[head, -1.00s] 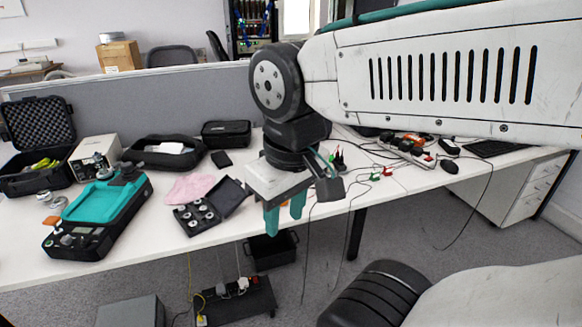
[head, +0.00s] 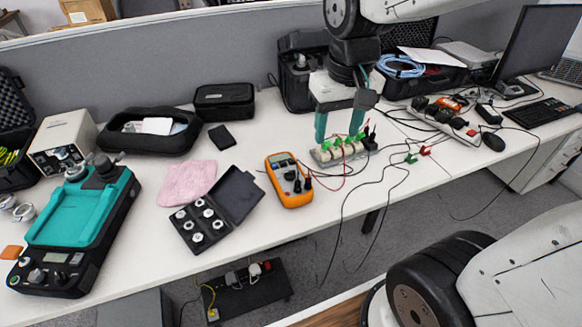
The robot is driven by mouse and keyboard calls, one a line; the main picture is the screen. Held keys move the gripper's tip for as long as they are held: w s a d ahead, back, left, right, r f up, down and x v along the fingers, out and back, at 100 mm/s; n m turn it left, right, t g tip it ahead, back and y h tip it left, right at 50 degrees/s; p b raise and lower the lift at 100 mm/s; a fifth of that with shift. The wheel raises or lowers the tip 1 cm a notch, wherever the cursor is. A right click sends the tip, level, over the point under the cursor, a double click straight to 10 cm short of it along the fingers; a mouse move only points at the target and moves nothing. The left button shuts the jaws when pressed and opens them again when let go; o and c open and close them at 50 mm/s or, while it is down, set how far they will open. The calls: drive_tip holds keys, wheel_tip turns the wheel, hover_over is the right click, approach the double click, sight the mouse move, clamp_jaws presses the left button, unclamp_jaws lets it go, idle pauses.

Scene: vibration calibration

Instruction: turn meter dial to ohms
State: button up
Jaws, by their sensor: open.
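An orange multimeter (head: 288,180) lies on the white table, right of the open weight case, with its screen toward the back. Its dark dial (head: 291,176) shows on the lower half of its face; the setting is too small to read. Dark and red leads run from its lower right side. My gripper (head: 340,124) has two teal fingers pointing down, spread apart. It hangs to the right of and behind the meter, over or just behind a block with green and black clips (head: 340,149). The fingertips are partly hidden by the clips, and whether they touch is unclear.
An open black case of weights (head: 198,222) and a pink cloth (head: 187,183) lie left of the meter. A teal and black instrument (head: 80,225) stands farther left. Loose cables (head: 375,183) cross the table on the right. Bare table lies in front of the meter.

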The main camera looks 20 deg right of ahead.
drive_tip(key=w+f, duration=0.5)
drive_tip(key=w, duration=0.2)
drive_tip(key=m, duration=0.1)
hover_over(290, 172)
drive_tip(key=shift+g, duration=0.4)
wheel_tip(290, 172, down, 14)
drive_tip(key=shift+r, duration=0.1)
wheel_tip(290, 172, down, 8)
drive_tip(key=shift+r, duration=0.25)
drive_tip(key=c, duration=1)
